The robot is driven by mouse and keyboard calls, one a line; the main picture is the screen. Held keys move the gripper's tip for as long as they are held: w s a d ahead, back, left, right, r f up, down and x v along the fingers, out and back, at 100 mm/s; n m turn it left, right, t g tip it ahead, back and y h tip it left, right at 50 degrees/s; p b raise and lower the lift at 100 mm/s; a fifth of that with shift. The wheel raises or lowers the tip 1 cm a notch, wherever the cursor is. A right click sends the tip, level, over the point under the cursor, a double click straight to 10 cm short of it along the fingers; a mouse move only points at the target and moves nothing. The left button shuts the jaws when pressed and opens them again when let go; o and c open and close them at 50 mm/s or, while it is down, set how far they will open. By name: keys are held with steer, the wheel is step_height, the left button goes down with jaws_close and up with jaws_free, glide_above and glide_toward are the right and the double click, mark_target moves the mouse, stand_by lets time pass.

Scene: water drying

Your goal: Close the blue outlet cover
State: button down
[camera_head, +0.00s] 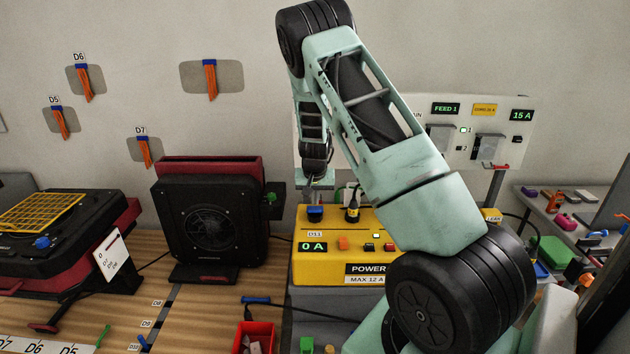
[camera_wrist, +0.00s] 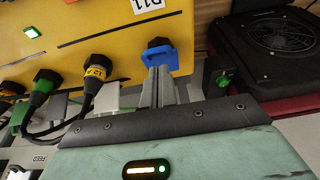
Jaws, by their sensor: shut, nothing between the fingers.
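The blue outlet cover (camera_head: 315,214) is at the back left of the yellow power box's top (camera_head: 345,220). In the wrist view the blue cover (camera_wrist: 161,59) has a dark part against it; I cannot tell how far it stands open. My gripper (camera_head: 318,182) points down just above and behind the cover. In the wrist view the shut, empty fingers of my gripper (camera_wrist: 158,72) reach right up to the cover's edge; I cannot tell whether they touch it.
A black plug with a yellow label (camera_head: 352,207) stands beside the cover, and a plug with a green end (camera_wrist: 42,88) is further along. Their cables arch near my gripper. A black fan unit (camera_head: 208,222) stands left of the box. A red bin (camera_head: 258,330) is in front.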

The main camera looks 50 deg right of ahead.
steer(key=shift+s+a+f, duration=0.25)
steer(key=shift+f, duration=0.4)
steer(key=f+b, duration=0.1)
steer(key=b, duration=0.1)
steer(key=s+a+f+b, duration=0.1)
steer(key=f+b, duration=0.1)
steer(key=shift+a, duration=0.2)
steer(key=shift+s+r, duration=0.1)
steer(key=shift+r, duration=0.15)
steer(key=shift+r+p, duration=0.85)
steer(key=shift+r, duration=0.1)
step_height(320, 180, up, 4)
steer(key=p, duration=0.3)
glide_above(315, 231)
steer(key=s+a+b+v, duration=0.1)
steer(key=b+v, duration=0.2)
steer(key=v, duration=0.5)
steer(key=shift+s+a, duration=0.2)
steer(key=shift+a, duration=0.1)
